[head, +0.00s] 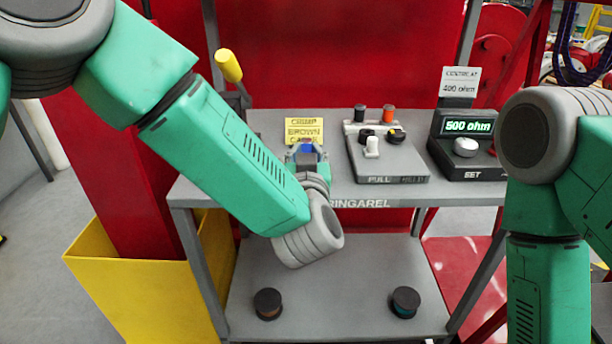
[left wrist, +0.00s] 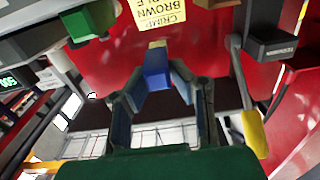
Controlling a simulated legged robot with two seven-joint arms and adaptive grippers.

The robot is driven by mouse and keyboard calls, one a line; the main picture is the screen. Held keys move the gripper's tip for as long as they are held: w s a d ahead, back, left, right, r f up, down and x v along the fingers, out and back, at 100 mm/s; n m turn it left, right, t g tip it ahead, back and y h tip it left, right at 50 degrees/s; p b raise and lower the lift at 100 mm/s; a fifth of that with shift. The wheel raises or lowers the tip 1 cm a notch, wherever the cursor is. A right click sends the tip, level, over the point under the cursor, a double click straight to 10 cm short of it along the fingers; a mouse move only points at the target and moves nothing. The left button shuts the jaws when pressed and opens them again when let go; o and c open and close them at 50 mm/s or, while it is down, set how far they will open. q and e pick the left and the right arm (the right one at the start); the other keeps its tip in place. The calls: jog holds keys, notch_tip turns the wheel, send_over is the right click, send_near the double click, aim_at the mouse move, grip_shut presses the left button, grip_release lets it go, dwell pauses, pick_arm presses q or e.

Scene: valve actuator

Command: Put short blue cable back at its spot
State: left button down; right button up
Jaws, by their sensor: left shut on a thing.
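The short blue cable shows as a small blue block with a pale end in the left wrist view (left wrist: 157,66); only a small blue part (head: 307,147) shows in the head view. My left gripper (head: 306,157) is at the back left of the upper shelf, just in front of the yellow "CRIMP BROWN" sign (head: 304,130). In the left wrist view its two fingers (left wrist: 159,80) are closed on the sides of the blue piece. Contact between the cable and anything beyond the fingers cannot be told. My right gripper is out of view.
A panel with knobs and a "PULL" label (head: 388,160) and a "500 ohm" meter box (head: 468,150) stand right of the left gripper. A yellow-handled lever (head: 229,66) stands left. Two dark spools (head: 268,303) (head: 404,301) sit on the lower shelf (head: 335,310), clear between them.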

pick_arm(q)
jog(key=f, duration=0.3)
jog(key=f+b, duration=0.1)
jog(key=f, duration=0.1)
jog(key=shift+a+f, duration=0.1)
jog(key=shift+a, duration=0.25)
jog(key=shift+d, duration=0.1)
jog(key=shift+d, duration=0.1)
jog(key=c, duration=1.4)
grip_release()
jog(key=shift+c, duration=0.2)
jog(key=shift+r, duration=0.2)
jog(key=s+p, duration=0.2)
jog(key=s, duration=1)
